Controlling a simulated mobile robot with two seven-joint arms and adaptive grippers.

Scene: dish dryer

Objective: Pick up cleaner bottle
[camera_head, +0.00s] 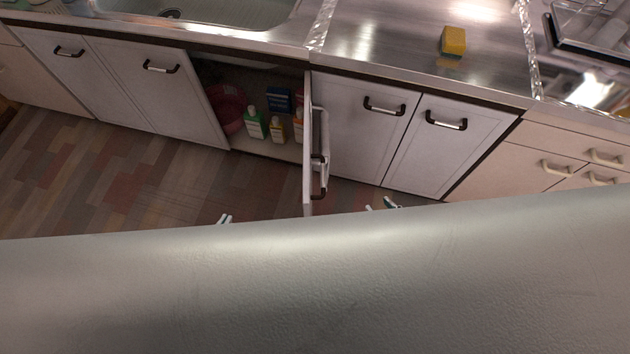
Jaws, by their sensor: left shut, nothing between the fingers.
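Several bottles stand upright in the open cabinet under the sink: a green and white bottle (255,126), a small yellow bottle (276,130) and a white and orange bottle (299,127) partly hidden by the door's edge. I cannot tell which is the cleaner bottle. My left gripper (224,219) is shut and empty, in front of the cabinet and well short of the bottles. My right gripper (382,205) shows two fingertips apart, with nothing seen between them, right of the open door. Most of both grippers is hidden behind my own body.
The open cabinet door (308,160) stands out between my grippers, right of the bottles. A blue box (280,98) and a red tub (230,105) are also inside the cabinet. The floor (130,185) at left is clear.

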